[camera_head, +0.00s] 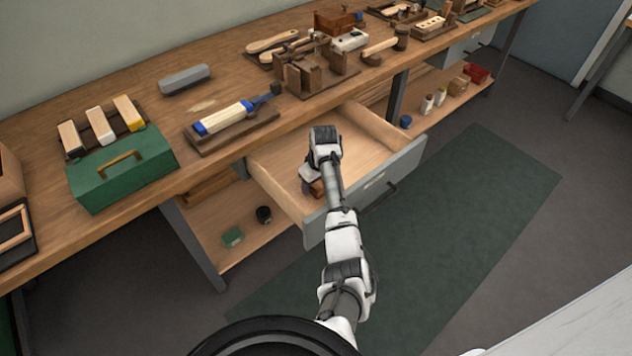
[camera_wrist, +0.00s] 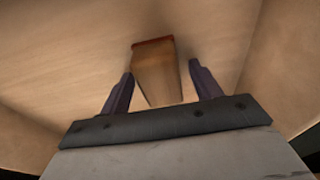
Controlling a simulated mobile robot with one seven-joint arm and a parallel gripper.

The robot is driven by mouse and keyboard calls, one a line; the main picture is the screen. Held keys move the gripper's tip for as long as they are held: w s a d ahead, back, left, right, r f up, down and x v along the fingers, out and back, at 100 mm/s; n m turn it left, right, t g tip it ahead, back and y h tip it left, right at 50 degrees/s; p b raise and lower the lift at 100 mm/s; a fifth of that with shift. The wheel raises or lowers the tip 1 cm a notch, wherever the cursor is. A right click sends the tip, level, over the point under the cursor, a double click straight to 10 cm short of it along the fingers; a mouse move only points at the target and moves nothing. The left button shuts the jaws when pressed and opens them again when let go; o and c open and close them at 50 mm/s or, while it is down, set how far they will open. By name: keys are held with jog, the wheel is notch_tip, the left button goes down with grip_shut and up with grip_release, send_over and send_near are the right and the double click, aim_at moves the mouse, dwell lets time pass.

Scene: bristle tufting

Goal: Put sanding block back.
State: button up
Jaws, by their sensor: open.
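The drawer (camera_head: 285,178) under the workbench is pulled open. A small wooden block with a reddish-brown end, which looks like the sanding block (camera_head: 317,188), is inside it on the drawer floor, partly hidden by my arm. In the wrist view the block (camera_wrist: 156,70) is between the two dark fingers of my gripper (camera_wrist: 161,75). The fingers are apart, with a gap showing on each side of the block. My gripper (camera_head: 312,178) is down inside the drawer in the head view.
The drawer's front panel (camera_head: 385,180) and side walls surround my gripper. On the bench (camera_head: 230,62) above are a green toolbox (camera_head: 120,175), a grey block (camera_head: 185,78), a blue-ended brush piece (camera_head: 225,117) on a wooden tray, and wooden holders (camera_head: 312,75).

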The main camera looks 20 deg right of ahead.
notch_tip(320, 180, up, 12)
jog(key=s+b, duration=0.1)
jog(key=b, duration=0.1)
jog(key=shift+s+d, duration=0.3)
jog(key=shift+d, duration=0.05)
jog(key=shift+r, duration=0.1)
